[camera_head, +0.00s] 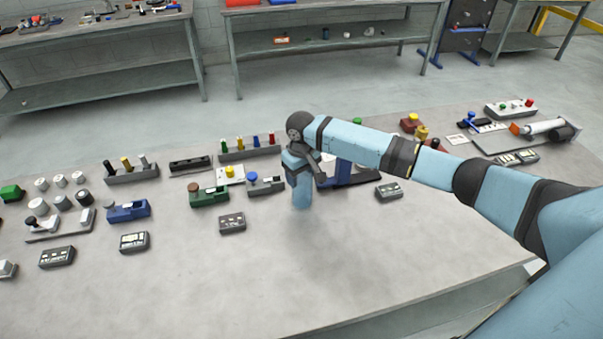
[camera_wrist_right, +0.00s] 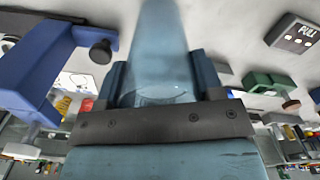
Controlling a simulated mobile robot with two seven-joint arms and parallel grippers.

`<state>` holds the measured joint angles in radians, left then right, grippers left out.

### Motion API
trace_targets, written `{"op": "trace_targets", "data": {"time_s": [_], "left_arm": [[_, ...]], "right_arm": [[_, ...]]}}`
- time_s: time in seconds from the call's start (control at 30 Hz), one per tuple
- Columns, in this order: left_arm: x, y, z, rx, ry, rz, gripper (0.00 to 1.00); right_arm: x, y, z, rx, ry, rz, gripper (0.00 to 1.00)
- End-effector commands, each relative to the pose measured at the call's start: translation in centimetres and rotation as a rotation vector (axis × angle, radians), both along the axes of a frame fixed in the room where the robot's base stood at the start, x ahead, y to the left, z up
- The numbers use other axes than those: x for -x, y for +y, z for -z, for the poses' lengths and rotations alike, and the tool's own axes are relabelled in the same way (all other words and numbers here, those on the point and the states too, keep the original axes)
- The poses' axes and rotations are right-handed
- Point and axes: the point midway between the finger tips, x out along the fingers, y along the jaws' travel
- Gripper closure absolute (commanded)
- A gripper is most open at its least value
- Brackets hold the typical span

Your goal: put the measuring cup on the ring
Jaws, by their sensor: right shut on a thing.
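My right gripper (camera_head: 300,180) points down over the middle of the table. It is shut on a see-through, bluish, tapering thing, which I take to be the measuring cup; it shows between the fingers in the right wrist view (camera_wrist_right: 162,50). In the head view the held thing (camera_head: 302,198) hangs below the jaws, close to the tabletop; I cannot tell whether it touches. I cannot pick out the ring for certain in either view. My left gripper is not in view.
A blue bracket (camera_head: 342,176) stands just right of my right gripper and shows large in the wrist view (camera_wrist_right: 38,72). A green block (camera_head: 209,197) and a dark labelled box (camera_head: 232,223) lie to the left. The table's front (camera_head: 300,280) is clear.

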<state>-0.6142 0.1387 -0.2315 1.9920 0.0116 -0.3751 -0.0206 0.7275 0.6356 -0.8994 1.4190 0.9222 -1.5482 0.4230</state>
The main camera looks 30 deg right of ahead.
Motion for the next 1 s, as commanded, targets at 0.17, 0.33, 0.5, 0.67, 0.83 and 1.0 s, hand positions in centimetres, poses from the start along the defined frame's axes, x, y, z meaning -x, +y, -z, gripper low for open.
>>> {"op": "trace_targets", "data": {"time_s": [0.17, 0.33, 0.5, 0.67, 0.83, 1.0], "left_arm": [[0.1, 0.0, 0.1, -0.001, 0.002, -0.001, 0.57], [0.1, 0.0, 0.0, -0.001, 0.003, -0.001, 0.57], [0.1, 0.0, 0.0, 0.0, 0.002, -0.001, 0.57], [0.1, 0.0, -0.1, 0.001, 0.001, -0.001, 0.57], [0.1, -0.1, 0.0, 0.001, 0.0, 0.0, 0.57], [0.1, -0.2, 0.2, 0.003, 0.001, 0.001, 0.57]], "right_arm": [[0.0, 0.0, 0.0, 0.0, -0.001, 0.0, 0.63], [0.0, 0.0, 0.2, 0.0, -0.001, 0.001, 0.37], [0.0, 0.0, 0.2, 0.0, -0.001, 0.0, 0.14], [0.0, 0.0, 0.2, 0.0, -0.001, 0.0, 0.14], [-0.1, 0.0, -0.7, -0.002, -0.004, -0.001, 0.14], [-0.1, 0.0, -3.7, -0.001, -0.005, -0.001, 0.14]]}}
